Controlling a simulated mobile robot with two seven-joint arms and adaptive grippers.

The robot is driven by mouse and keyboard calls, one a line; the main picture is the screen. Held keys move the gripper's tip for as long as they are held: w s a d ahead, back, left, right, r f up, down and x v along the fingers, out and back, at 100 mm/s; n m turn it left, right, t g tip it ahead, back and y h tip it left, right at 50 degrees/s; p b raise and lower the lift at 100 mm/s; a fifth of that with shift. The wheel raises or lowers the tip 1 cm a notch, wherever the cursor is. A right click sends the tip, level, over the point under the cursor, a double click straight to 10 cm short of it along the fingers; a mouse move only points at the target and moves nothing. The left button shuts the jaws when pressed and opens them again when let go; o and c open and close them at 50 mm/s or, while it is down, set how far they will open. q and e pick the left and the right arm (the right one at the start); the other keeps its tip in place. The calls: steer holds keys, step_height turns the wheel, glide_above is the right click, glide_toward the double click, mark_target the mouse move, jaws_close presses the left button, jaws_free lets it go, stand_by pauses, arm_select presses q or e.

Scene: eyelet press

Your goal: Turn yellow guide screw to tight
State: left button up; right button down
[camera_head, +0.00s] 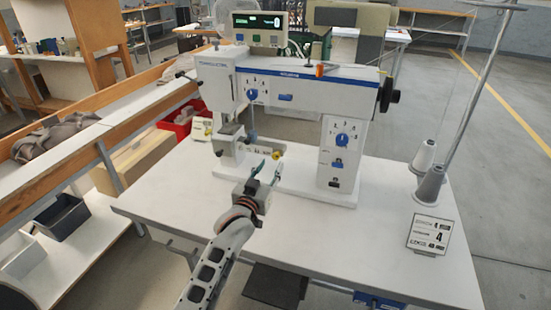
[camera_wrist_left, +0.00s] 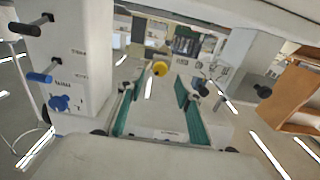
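The yellow guide screw (camera_wrist_left: 160,69) shows as a small round yellow knob in the left wrist view, beyond my fingertips and between their lines. My left gripper (camera_wrist_left: 156,92) has its two teal fingers spread, with nothing between them. In the head view my left gripper (camera_head: 267,170) is at the front of the white and blue eyelet press (camera_head: 290,88), near its low bed. My right gripper is in neither view.
The press stands on a white table (camera_head: 400,235). A card stand (camera_head: 429,234) and thread cones (camera_head: 430,183) are at the right. A red bin (camera_head: 182,118) lies beyond the left edge. The press column (camera_wrist_left: 72,60) rises at left in the wrist view.

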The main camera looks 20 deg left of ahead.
mark_target(275, 158)
arm_select(q)
steer(key=shift+w+f, duration=0.1)
steer(key=shift+w, duration=2.5)
jaws_close()
